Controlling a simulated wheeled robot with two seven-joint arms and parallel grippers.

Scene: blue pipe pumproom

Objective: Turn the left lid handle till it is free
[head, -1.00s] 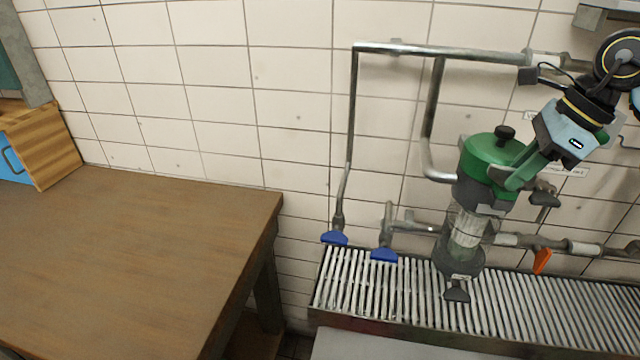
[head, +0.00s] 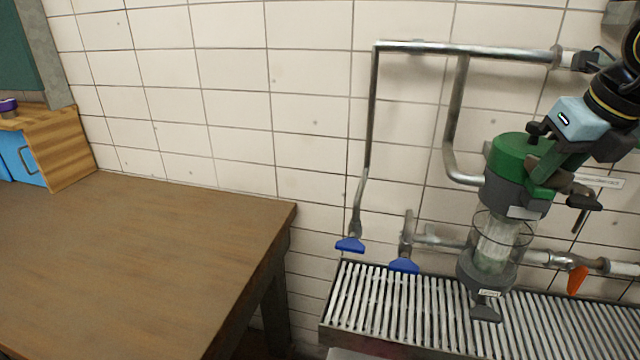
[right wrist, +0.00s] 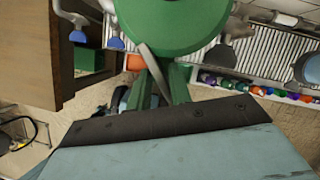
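A filter unit with a round green lid (head: 512,158), a dark grey collar and a clear bowl (head: 496,244) stands upright at the wall over the grating. The lid also fills the top middle of the right wrist view (right wrist: 172,22). My right gripper (head: 541,176), a light blue body with green fingers, reaches down to the lid's right side. In the right wrist view, its green fingers (right wrist: 163,86) reach the lid edge, with a slanted grey bar (right wrist: 153,70) between them. I cannot tell whether they grip it. The left lid handle is not clearly distinguishable. My left gripper is out of view.
Steel pipes (head: 372,130) run along the tiled wall. Blue valve handles (head: 350,245) and an orange one (head: 577,280) are low by the unit. A metal grating (head: 400,305) lies below. A wooden table (head: 120,260) stands left, largely clear, with a wooden box (head: 65,145) at its back.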

